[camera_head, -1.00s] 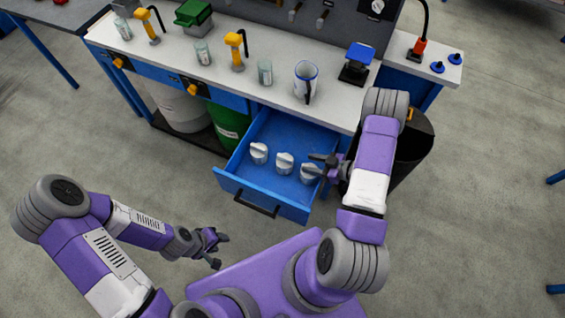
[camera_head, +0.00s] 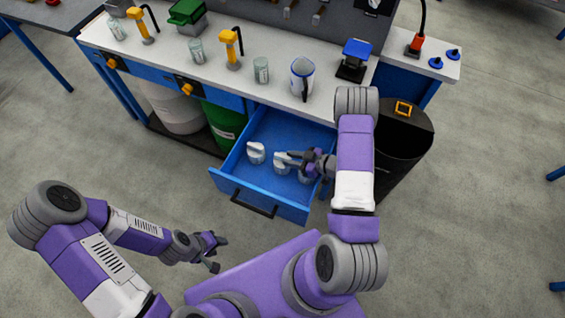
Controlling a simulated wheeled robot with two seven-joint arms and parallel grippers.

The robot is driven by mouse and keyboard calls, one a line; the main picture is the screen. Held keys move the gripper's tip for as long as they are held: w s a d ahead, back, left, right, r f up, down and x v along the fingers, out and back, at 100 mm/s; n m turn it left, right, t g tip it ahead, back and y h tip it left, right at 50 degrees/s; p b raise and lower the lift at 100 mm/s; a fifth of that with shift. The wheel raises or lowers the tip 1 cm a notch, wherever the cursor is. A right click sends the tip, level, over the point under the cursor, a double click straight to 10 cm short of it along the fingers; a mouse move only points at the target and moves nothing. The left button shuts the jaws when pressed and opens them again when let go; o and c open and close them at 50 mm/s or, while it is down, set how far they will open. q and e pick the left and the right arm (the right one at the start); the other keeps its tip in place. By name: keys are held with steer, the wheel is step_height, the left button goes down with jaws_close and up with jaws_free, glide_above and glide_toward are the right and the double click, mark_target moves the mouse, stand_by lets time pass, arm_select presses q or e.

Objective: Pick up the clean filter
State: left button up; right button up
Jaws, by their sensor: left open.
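Three white-and-grey filters sit in the open blue drawer (camera_head: 245,194). The left filter (camera_head: 256,153) is in plain view. The middle filter (camera_head: 281,165) is partly covered by my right gripper (camera_head: 290,159), whose fingers reach over it from the right. The right filter (camera_head: 306,176) is mostly hidden under the same gripper. I cannot tell whether the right fingers touch a filter or how far apart they are. Which filter is clean cannot be told. My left gripper (camera_head: 217,253) is open and empty, low over the floor in front of the drawer.
The workbench (camera_head: 225,82) above the drawer carries glass jars, yellow dispensers, a white-and-blue jug (camera_head: 302,78) and a blue-topped device (camera_head: 355,60). A dark bin (camera_head: 404,150) stands right of the drawer, close to my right arm. A green barrel (camera_head: 224,125) stands left of it.

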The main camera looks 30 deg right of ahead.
jaws_close()
